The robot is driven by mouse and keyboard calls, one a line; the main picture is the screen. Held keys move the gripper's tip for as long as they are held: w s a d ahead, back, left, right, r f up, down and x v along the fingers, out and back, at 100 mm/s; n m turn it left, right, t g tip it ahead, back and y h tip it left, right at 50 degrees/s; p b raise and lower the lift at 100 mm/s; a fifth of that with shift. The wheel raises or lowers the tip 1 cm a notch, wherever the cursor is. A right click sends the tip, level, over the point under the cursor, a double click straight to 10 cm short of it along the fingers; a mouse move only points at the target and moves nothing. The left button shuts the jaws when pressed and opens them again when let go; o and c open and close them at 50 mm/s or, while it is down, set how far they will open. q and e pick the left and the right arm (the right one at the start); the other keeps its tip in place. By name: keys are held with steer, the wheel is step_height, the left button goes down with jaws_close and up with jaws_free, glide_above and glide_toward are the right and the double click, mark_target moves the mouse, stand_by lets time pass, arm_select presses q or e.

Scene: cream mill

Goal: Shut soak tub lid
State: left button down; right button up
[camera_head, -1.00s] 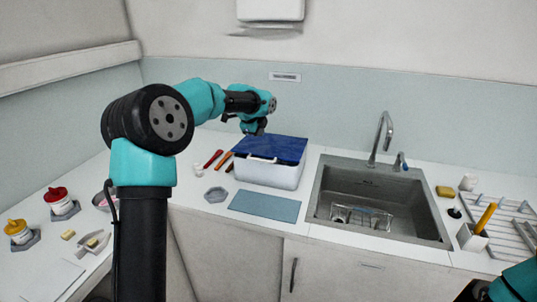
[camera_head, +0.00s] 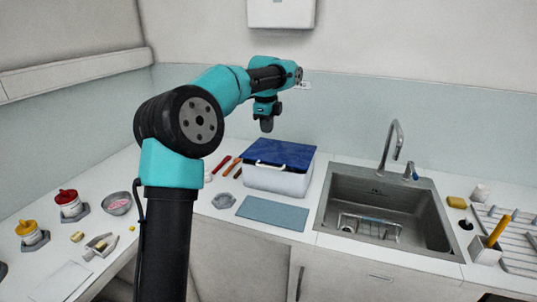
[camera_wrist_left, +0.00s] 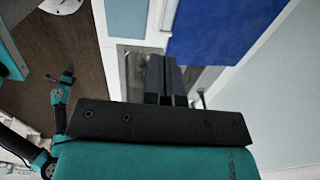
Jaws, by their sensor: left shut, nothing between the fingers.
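The soak tub (camera_head: 276,182) is a white box on the counter, left of the sink. My left gripper (camera_head: 266,125) is shut and empty, pointing down just above and behind the lid's back left. In the left wrist view its fingers (camera_wrist_left: 166,78) are together, beside the blue lid (camera_wrist_left: 220,30). My right arm shows small at the wrist view's left, its gripper (camera_wrist_left: 68,74) too small to read.
The sink (camera_head: 385,205) with its tap (camera_head: 392,142) stands right of the tub. A blue-grey mat (camera_head: 272,213) lies in front. Red and orange-handled tools (camera_head: 222,165) and a grey hexagonal piece (camera_head: 224,201) lie to the left. A drying rack (camera_head: 515,235) is far right.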

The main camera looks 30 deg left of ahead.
arm_select(q)
steer(key=f, duration=0.9)
steer(key=w+f, duration=0.1)
steer(key=f, duration=0.4)
steer(key=shift+w+a, duration=0.1)
